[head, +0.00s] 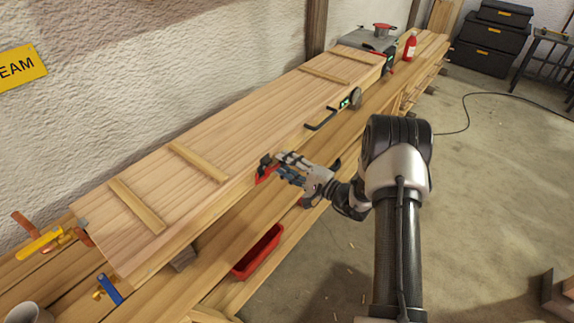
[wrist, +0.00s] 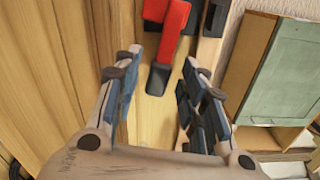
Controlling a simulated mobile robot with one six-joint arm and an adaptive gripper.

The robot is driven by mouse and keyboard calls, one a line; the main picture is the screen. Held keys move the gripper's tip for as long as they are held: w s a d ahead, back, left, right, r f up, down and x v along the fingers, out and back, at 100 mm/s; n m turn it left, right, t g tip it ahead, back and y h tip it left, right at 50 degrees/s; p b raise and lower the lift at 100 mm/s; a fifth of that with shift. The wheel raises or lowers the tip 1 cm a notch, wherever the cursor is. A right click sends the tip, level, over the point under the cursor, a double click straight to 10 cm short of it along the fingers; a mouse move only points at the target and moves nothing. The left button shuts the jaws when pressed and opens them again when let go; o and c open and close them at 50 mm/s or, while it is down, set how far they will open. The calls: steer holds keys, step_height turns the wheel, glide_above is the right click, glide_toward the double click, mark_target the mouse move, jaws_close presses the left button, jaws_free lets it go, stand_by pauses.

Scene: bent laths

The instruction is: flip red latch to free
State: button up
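The red latch (head: 265,174) sits at the front edge of the long wooden board (head: 240,130), near its middle. In the wrist view the red latch (wrist: 172,32) is a red lever with a dark end piece, at the top centre. My gripper (head: 281,166) is right beside the latch in the head view and partly covers it. In the wrist view my gripper (wrist: 161,68) is open, with a wide gap between its fingers. The dark lower end of the latch shows in that gap, and no finger clearly touches it. How the latch is mounted is hard to see.
A black bent handle (head: 322,121) and a small device with a green display (head: 348,99) are farther along the board's front. A red tray (head: 258,252) lies on the lower shelf. A yellow-handled clamp (head: 38,243) and a blue-handled clamp (head: 110,289) are at the near end.

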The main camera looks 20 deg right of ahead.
steer(key=v, duration=1.2)
stand_by(0.3)
